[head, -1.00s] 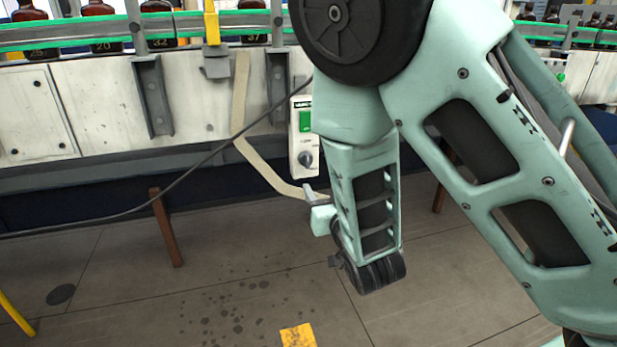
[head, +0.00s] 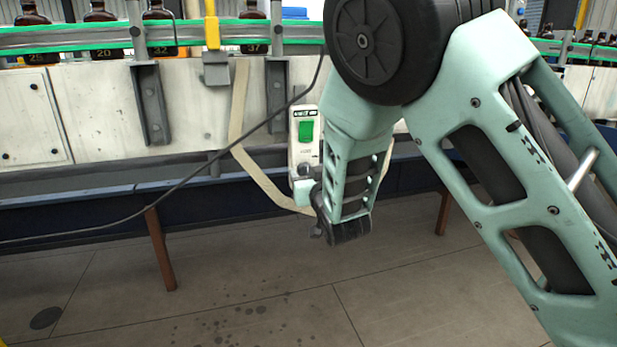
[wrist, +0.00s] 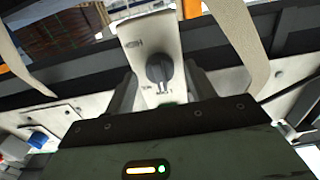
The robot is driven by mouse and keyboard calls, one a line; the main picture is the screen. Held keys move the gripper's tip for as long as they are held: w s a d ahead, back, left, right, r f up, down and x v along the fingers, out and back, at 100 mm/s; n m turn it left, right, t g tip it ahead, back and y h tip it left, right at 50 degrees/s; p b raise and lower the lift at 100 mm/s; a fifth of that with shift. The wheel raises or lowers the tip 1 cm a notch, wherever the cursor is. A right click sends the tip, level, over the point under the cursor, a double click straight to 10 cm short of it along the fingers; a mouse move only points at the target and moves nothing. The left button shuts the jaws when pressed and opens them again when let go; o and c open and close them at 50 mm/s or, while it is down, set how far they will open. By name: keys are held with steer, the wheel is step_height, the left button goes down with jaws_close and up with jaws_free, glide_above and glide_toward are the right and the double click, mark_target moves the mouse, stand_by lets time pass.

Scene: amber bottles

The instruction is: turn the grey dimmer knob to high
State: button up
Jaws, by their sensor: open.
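The grey dimmer knob (wrist: 158,70) is on the white control box in the wrist view, with small markings around it that I cannot read surely. My gripper (wrist: 160,78) is open, one dark finger on each side of the knob. I cannot tell whether either finger touches it. In the head view the white control box (head: 294,153) hangs below the conveyor with a green switch (head: 305,131) on its upper part. My gripper (head: 306,190) is at the box's lower end, where the knob is largely hidden.
Amber bottles (head: 103,33) stand on the green-edged conveyor (head: 75,36) above. A dark cable (head: 210,160) and a beige strap (head: 238,120) run beside the box. Brown legs (head: 160,248) stand below; the floor (head: 230,290) in front is open.

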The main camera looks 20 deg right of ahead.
steer(key=shift+w, duration=0.2)
steer(key=shift+c, duration=0.3)
steer(key=c, duration=0.9)
steer(key=shift+m+b, duration=0.3)
steer(key=shift+m, duration=0.1)
steer(key=shift+d+f+m+b, duration=0.1)
steer(key=shift+m+b, duration=4.55)
steer(key=shift+m, duration=1.15)
steer(key=shift+f+m+b, duration=0.1)
steer(key=shift+m+b, duration=4.5)
steer(key=shift+m, duration=1.2)
